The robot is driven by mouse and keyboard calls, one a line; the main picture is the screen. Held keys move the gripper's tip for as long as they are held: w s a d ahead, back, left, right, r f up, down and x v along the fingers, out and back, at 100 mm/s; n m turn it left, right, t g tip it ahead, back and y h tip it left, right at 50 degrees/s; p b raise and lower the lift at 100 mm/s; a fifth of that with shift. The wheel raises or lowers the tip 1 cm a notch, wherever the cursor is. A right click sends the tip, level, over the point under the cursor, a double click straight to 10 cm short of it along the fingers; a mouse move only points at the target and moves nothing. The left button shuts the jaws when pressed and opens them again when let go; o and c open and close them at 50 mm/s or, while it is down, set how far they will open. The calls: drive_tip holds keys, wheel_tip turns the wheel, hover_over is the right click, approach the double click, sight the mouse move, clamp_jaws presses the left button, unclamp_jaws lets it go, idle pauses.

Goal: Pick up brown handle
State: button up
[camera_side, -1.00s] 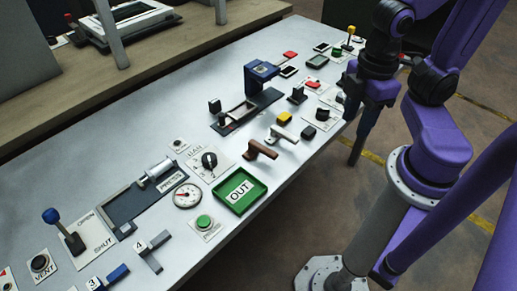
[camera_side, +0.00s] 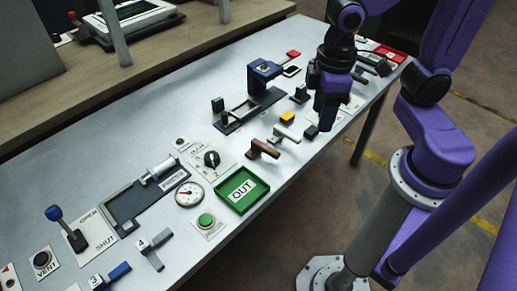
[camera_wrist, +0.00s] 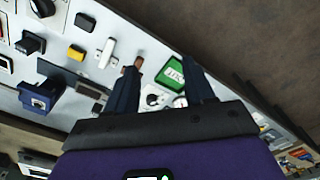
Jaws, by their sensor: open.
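The brown handle (camera_side: 263,149) lies on the grey table near its front edge, just above the green OUT tray in the side view. In the wrist view a small part of the brown handle (camera_wrist: 139,62) shows beside the tip of the left finger, which hides the rest. My gripper (camera_side: 325,126) is in the air to the right of the handle, apart from it. In the wrist view my gripper (camera_wrist: 161,66) has its two fingers spread with nothing between them.
A light grey handle (camera_side: 286,134) and a yellow button (camera_side: 287,118) are close by the brown handle. The green OUT tray (camera_side: 262,190) is in front, with a black rotary knob (camera_side: 212,158) to the left. A blue block device (camera_side: 262,75) stands taller behind.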

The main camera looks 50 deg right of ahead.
sight(265, 146)
drive_tip(key=w+a+f+m, duration=0.1)
drive_tip(key=w+f+m, duration=0.1)
drive_tip(key=w+m, duration=0.35)
drive_tip(key=w+f+m, duration=0.2)
drive_tip(key=w+f, duration=0.1)
drive_tip(key=w, duration=0.6)
drive_tip(key=f, duration=1.6)
drive_tip(key=shift+w+f, duration=0.25)
drive_tip(key=shift+f, duration=0.15)
clamp_jaws()
